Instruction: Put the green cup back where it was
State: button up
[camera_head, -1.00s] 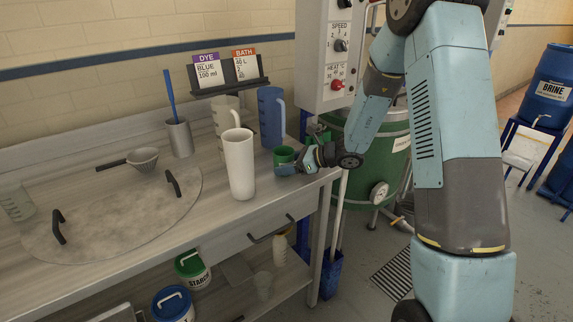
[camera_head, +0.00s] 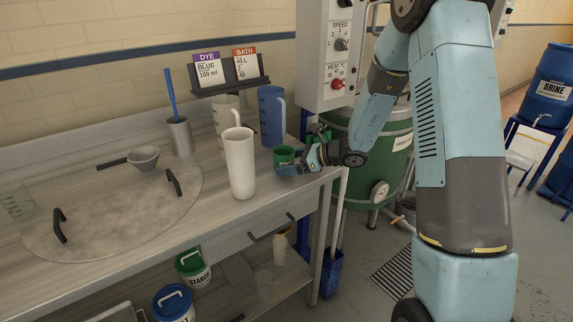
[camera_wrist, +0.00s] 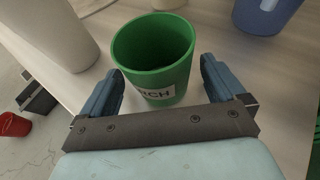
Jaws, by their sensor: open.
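The green cup (camera_head: 284,156) stands upright on the bench near its right end, to the right of a tall white cylinder. In the wrist view the green cup (camera_wrist: 154,58) is empty as far as I can see and carries a white label with the letters "RCH". My gripper (camera_head: 294,165) is at bench height by the cup. In the wrist view my gripper (camera_wrist: 162,84) is open, with one blue finger on each side of the cup's near part. Whether a finger touches the cup I cannot tell.
The white cylinder (camera_head: 240,163) stands close left of the cup. A blue jug (camera_head: 271,116) and a clear jug (camera_head: 226,120) stand behind. A round lid (camera_head: 110,215) covers much of the left bench. The green vat (camera_head: 385,150) is right of the bench.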

jog(key=v, duration=1.1)
jog(key=shift+s+d, duration=0.1)
jog(key=s+r+n+g+h, duration=0.3)
jog(key=s+r+n+h, duration=0.1)
jog(key=s+r+n, duration=0.85)
jog(key=s+d+r+n+t+h, duration=0.2)
jog(key=s+d+r+n+h, duration=0.1)
jog(key=s, duration=0.6)
jog(key=s+d+r+n+t+h, duration=0.2)
jog(key=s+d+r+n+h, duration=0.2)
jog(key=s, duration=0.5)
jog(key=d+n+h, duration=0.1)
jog(key=d+n, duration=0.1)
jog(key=d, duration=0.1)
jog(key=shift+h, duration=0.3)
